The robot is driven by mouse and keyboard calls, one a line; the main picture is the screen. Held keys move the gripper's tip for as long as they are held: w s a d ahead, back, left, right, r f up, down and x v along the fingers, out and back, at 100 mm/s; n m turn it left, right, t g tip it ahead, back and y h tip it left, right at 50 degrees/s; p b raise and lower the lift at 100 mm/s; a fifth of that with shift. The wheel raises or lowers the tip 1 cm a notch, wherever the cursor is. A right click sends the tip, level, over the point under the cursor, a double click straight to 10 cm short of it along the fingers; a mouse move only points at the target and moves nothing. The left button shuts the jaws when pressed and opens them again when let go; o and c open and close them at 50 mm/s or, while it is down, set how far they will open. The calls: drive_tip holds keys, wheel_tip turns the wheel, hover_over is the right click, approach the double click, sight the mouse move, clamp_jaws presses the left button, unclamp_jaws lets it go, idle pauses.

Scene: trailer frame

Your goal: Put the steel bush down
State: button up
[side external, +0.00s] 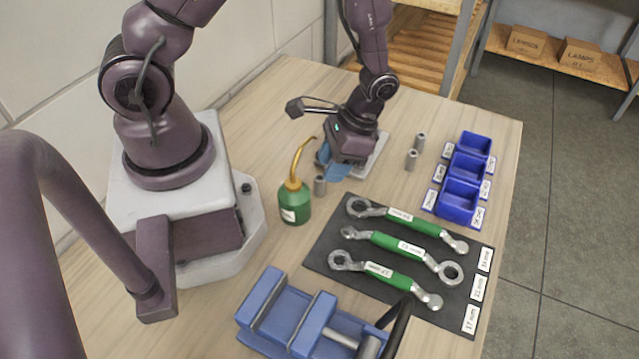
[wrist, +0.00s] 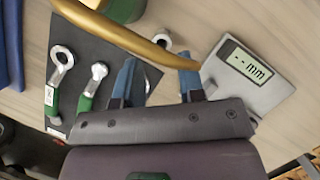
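A grey steel bush (side external: 320,185) stands upright on the table, just right of the green oil can. In the wrist view, a ring-shaped end (wrist: 160,41), apparently its top, shows beyond the fingertips, partly hidden by the can's spout. My gripper (side external: 333,172) is low over the table, close beside this bush. Its two blue fingers (wrist: 159,72) are spread apart, with nothing seen held between them. Two more steel bushes, one nearer (side external: 411,160) and one farther (side external: 420,141), stand upright to the right of my gripper.
The green oil can (side external: 295,203) has a brass spout (wrist: 130,38) crossing the wrist view near my fingers. A gauge marked mm (wrist: 248,75) lies beside my gripper. A dark mat (side external: 325,252) holds wrenches. Blue bins (side external: 458,203) stand right; a blue vise (side external: 290,318) stands in front.

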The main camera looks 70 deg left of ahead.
sight(320, 180)
drive_tip(key=x, duration=0.3)
drive_tip(key=shift+s+a+f, duration=0.25)
drive_tip(key=shift+s, duration=0.2)
drive_tip(key=shift+s+f, duration=0.2)
drive_tip(key=shift+f, duration=0.35)
clamp_jaws()
drive_tip(key=shift+r, duration=0.1)
